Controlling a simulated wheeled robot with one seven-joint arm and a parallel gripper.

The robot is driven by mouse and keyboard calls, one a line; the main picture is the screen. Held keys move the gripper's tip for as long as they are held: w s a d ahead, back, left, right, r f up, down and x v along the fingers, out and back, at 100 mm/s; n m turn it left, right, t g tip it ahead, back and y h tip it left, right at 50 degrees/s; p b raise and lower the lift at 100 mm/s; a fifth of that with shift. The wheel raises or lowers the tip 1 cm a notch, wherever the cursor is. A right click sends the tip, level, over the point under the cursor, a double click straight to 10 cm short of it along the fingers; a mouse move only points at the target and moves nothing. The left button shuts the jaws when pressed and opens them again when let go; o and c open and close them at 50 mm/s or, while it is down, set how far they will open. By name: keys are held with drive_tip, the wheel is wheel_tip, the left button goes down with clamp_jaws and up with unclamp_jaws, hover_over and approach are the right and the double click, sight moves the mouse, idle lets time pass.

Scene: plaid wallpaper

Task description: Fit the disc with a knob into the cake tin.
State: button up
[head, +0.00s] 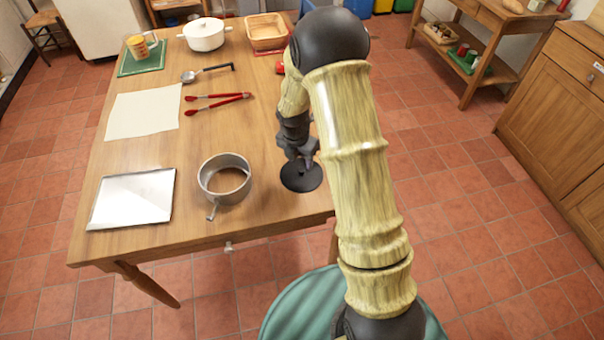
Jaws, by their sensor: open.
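The dark disc with a knob (301,179) lies on the wooden table near its right edge. The round grey metal cake tin (224,193) stands on the table to the left of the disc, apart from it. It looks empty, and a small latch or handle sticks out at its front. My gripper (304,158) is open and points down right above the disc, around or close to its knob. The fingers and my arm partly hide the knob, so I cannot tell whether they touch it.
A metal sheet (132,199) lies left of the tin. Red tongs (218,98), a pale cloth (143,110), a ladle (207,72), a white pot (204,35), a wicker basket (266,32) and a green mat (141,64) lie farther back. Table between tin and disc is clear.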

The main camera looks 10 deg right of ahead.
sight(302, 169)
drive_tip(key=f, duration=0.5)
drive_tip(key=shift+w+d, duration=0.25)
drive_tip(key=shift+w, duration=0.15)
clamp_jaws()
drive_tip(key=shift+r, duration=0.1)
drive_tip(key=shift+r, duration=0.1)
wheel_tip(302, 169, up, 10)
idle(0.4)
idle(0.4)
